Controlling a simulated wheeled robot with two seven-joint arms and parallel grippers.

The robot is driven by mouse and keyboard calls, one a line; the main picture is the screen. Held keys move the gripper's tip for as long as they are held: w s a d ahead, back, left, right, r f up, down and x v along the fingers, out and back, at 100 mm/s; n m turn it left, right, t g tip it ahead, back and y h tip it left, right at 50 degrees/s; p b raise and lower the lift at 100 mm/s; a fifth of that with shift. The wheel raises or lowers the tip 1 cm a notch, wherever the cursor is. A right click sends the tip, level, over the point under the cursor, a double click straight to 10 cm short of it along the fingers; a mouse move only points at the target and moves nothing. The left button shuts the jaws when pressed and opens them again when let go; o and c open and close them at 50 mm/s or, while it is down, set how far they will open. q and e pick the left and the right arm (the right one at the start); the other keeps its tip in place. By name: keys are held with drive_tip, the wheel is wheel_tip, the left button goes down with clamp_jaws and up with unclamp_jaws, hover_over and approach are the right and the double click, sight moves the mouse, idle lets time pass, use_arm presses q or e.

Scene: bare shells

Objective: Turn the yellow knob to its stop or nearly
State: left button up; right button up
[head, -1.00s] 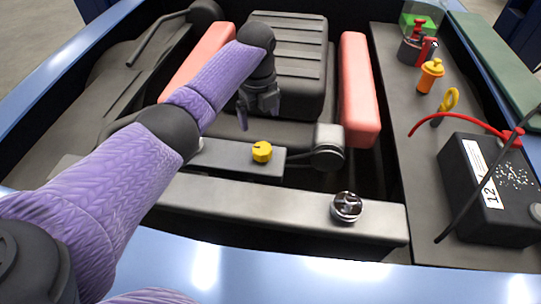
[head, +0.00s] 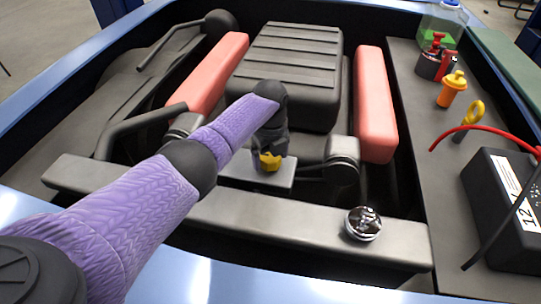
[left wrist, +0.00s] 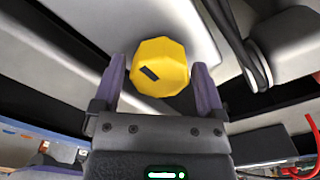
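The yellow knob (head: 269,162) sits on a grey block in the engine bay, partly hidden by my left gripper (head: 268,150) in the head view. In the left wrist view the knob (left wrist: 160,67) is a many-sided yellow cap with a dark slot-like mark slanting down to the right. My left gripper (left wrist: 160,88) has its two purple fingers apart, one on each side of the knob. The fingers are close to the knob's sides; a small gap seems to show, but I cannot be sure about contact. My right gripper is not in view.
A grey beam (head: 290,222) with a chrome cap (head: 363,223) runs in front. Red covers (head: 375,105) flank the ribbed dark engine block (head: 289,75). A black battery (head: 510,205) with a red cable, a yellow dipstick ring (head: 474,112) and an orange-capped part (head: 452,88) are at right.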

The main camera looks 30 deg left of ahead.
use_arm(q)
drive_tip(key=c, duration=0.9)
drive_tip(key=shift+c, duration=0.2)
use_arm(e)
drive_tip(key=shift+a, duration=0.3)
